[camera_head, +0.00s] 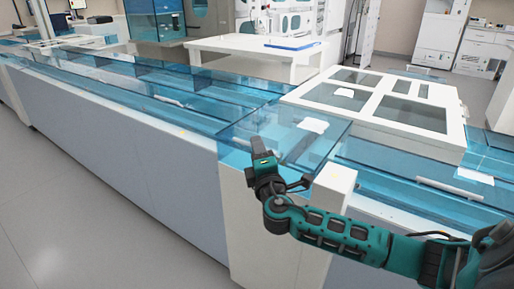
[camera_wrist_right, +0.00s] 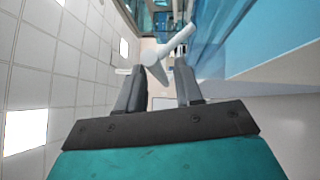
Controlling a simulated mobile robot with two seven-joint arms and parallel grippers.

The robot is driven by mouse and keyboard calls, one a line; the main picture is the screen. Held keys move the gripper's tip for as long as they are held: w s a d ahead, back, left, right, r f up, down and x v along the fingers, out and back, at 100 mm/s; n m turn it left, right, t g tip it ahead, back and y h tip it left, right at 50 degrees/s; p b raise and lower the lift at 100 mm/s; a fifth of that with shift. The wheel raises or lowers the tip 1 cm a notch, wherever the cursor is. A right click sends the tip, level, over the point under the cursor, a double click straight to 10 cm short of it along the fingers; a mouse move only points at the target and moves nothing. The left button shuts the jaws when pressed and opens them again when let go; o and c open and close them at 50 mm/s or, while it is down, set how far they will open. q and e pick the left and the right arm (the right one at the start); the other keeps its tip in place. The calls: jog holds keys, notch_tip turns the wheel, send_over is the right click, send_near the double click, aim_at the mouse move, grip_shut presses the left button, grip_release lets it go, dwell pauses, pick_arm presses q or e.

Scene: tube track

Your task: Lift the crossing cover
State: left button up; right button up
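A clear blue cover (camera_head: 312,124), which looks like the crossing cover, sits at the track corner in the middle of the head view. A white patch shows on its top. My right gripper (camera_head: 262,158) overlaps its near left corner in the picture; I cannot tell whether it touches. In the right wrist view my right gripper (camera_wrist_right: 160,70) is open, its two fingers apart. A pale bar-shaped thing (camera_wrist_right: 170,45) shows beyond and between the fingertips; I cannot tell what it is, and nothing is clearly clamped. My left gripper is not in view.
A white-framed panel with dark panes (camera_head: 384,101) lies on the track right of the cover. A blue-topped track (camera_head: 120,82) runs to the left. A white post (camera_head: 332,196) stands near my right arm. A white table (camera_head: 255,46) stands behind. The floor at left is clear.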

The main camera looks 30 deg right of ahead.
jog(key=shift+w+d+r, duration=0.1)
jog(key=shift+w+d, duration=0.15)
jog(key=shift+w, duration=0.45)
jog(key=shift+c, duration=0.2)
grip_shut()
